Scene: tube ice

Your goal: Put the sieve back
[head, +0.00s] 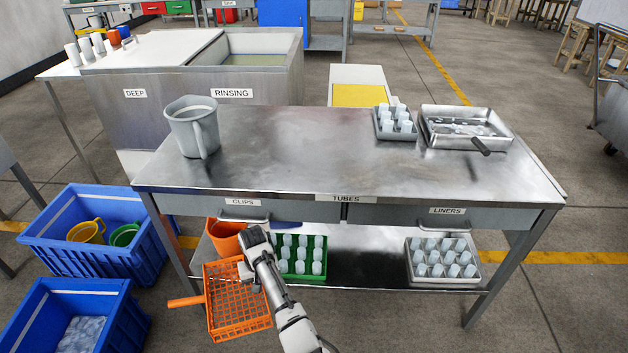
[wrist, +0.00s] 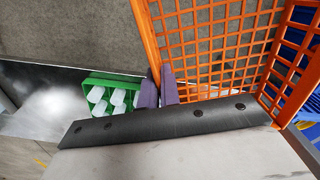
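The sieve is an orange square mesh basket (head: 236,312) with an orange handle sticking out to its left. It is in front of the table's lower shelf, in the head view. My gripper (head: 246,268) is at the sieve's upper right side. In the wrist view my gripper's two purple fingers (wrist: 159,88) are closed on the rim of the sieve (wrist: 225,45), one on each side of its wall. The arm hides part of the sieve's right side in the head view.
The steel table (head: 290,150) carries a grey jug (head: 193,127), a cup tray (head: 396,124) and a metal pan (head: 466,128). Its lower shelf holds an orange bucket (head: 226,236), a green cup crate (head: 301,258) and a white cup tray (head: 443,259). Blue crates (head: 96,244) stand left.

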